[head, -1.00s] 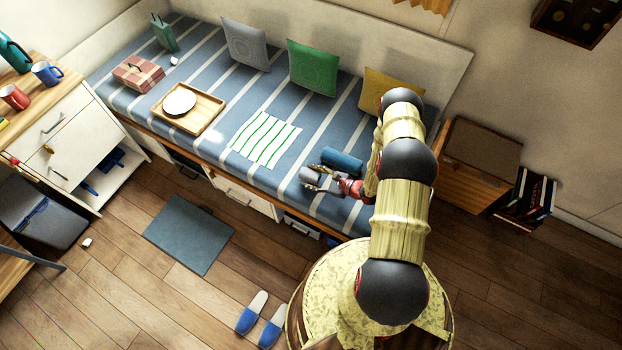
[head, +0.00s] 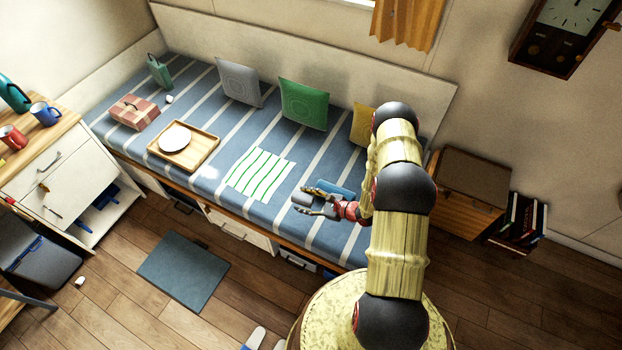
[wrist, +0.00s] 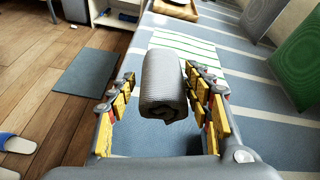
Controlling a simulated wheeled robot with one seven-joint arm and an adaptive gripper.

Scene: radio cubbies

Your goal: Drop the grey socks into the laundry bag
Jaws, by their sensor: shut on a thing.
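The grey socks (wrist: 163,85) are a ribbed grey roll between the two fingers of my gripper (wrist: 160,100) in the wrist view. My gripper is shut on them. In the head view my gripper (head: 318,205) holds the grey socks (head: 302,198) over the front part of the striped bed, in front of a blue roll (head: 338,188). The gap between the socks and the bed is hard to judge. I cannot make out a laundry bag for certain in either view.
The striped bed (head: 215,200) carries a green-striped cloth (head: 260,174), a wooden tray (head: 205,153) with a white plate, a checked box (head: 134,111), a green upright object (head: 160,72) and cushions. A grey-blue mat (head: 184,270) lies on the floor. A wooden cabinet (head: 460,195) stands right.

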